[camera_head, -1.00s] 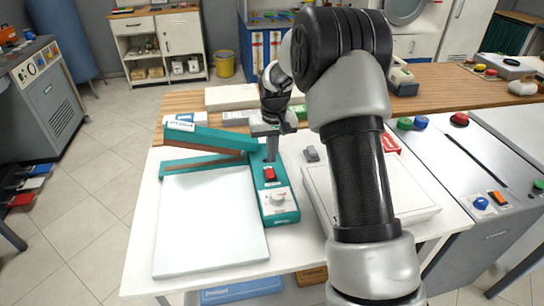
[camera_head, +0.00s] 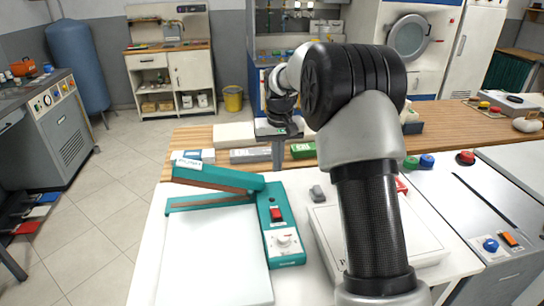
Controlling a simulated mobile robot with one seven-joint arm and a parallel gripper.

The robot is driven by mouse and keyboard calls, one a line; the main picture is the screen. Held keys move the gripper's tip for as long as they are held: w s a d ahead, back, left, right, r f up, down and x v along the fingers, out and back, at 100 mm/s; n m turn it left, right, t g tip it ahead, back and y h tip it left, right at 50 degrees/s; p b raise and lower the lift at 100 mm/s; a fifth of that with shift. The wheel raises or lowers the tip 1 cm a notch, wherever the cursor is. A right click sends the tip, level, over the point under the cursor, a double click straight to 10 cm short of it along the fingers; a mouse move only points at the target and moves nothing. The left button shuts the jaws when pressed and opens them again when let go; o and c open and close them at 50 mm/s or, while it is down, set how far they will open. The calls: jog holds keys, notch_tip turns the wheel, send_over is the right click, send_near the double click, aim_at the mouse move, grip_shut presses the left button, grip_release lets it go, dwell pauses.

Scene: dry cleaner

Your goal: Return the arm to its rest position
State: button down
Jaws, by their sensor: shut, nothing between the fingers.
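My arm rises from the bottom of the view, bends at a black elbow joint, and reaches forward over the table. My gripper (camera_head: 279,160) points down above the back of the white table, near the wooden counter edge. It is shut and empty, and apart from the teal sealing machine (camera_head: 287,245), which sits in front of it and to the left. My upper arm hides part of the white box on the table.
A white flat box (camera_head: 325,235) and a small grey object (camera_head: 317,193) lie beside my arm. A green box (camera_head: 303,150) and a grey box (camera_head: 250,155) stand on the wooden counter (camera_head: 455,120) behind. A steel panel with coloured buttons (camera_head: 490,205) is at right.

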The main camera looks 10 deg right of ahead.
jog(key=s+r+t+p, duration=0.2)
jog(key=s+r+p, duration=0.4)
jog(key=s+r, duration=1.3)
jog(key=s+r+t+p, duration=0.2)
jog(key=s+r+p, duration=0.1)
jog(key=s, duration=1.4)
jog(key=shift+s+a+p, duration=0.25)
jog(key=shift+a+p, duration=0.1)
